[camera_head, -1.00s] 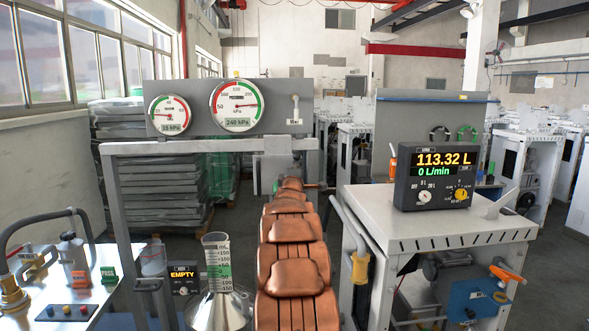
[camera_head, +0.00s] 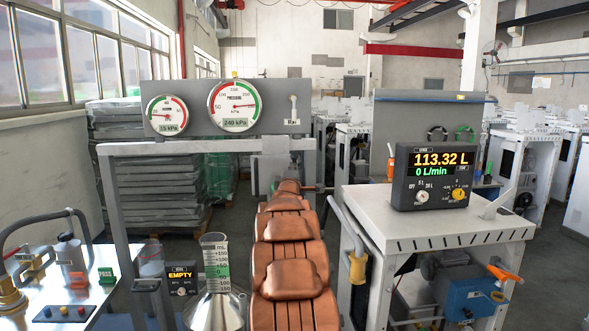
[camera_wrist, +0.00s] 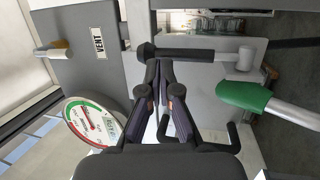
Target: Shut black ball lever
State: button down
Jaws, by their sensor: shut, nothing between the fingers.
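The black ball (camera_wrist: 146,51) shows in the wrist view at the left end of a dark bar (camera_wrist: 190,55), which runs right to a pale grey cylinder (camera_wrist: 245,59). My gripper (camera_wrist: 156,66) is shut and empty. Its fingertips are just below the ball and the bar's left end. I cannot tell whether they touch. In the head view my copper-coloured arm hides the gripper and most of the lever area. A thin bar (camera_head: 323,188) pokes out to the right of the arm's far end.
A green handle (camera_wrist: 245,96) lies right of my gripper. A lever marked VENT (camera_wrist: 55,49) and a gauge (camera_wrist: 94,122) are to the left. In the head view, a meter (camera_head: 433,178) reading 0 L/min stands on the right cabinet (camera_head: 400,222). A funnel (camera_head: 214,310) stands left of my arm.

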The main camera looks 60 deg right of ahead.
jog(key=r+b+v, duration=0.2)
jog(key=b+v, duration=0.1)
jog(key=v, duration=0.8)
jog(key=shift+s+a+r+b, duration=0.3)
jog(key=shift+a+b, duration=0.05)
jog(key=shift+a, duration=0.2)
